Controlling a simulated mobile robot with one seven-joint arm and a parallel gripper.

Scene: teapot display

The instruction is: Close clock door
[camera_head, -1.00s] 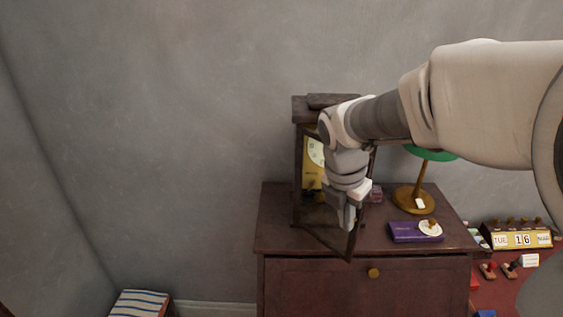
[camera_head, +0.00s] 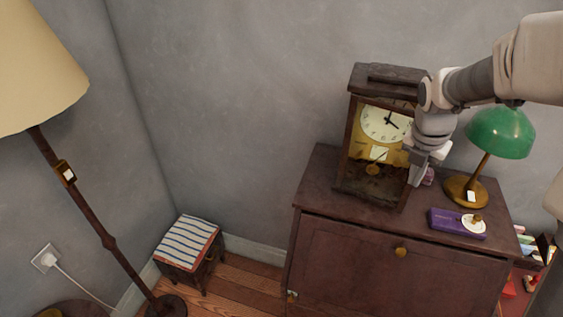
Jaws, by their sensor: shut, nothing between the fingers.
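The clock (camera_head: 385,122) is a dark wooden case with a white dial and a brass-coloured pendulum, standing upright on the cabinet. Its door frame (camera_head: 372,201) lies across the front of the case, closed or nearly so; I cannot tell whether a small gap is left. My gripper (camera_head: 417,181) is shut and empty, pointing down at the right edge of the clock front. It is against or very close to the door's right side; contact is not clear. My gripper and wrist hide part of the clock's right side.
The clock stands on a dark red cabinet (camera_head: 325,180). To its right are a green-shaded lamp (camera_head: 500,133) and a purple box (camera_head: 450,223) with a round white item. A striped stool (camera_head: 188,243) and floor lamp (camera_head: 95,210) stand left. Open floor shows between stool and cabinet.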

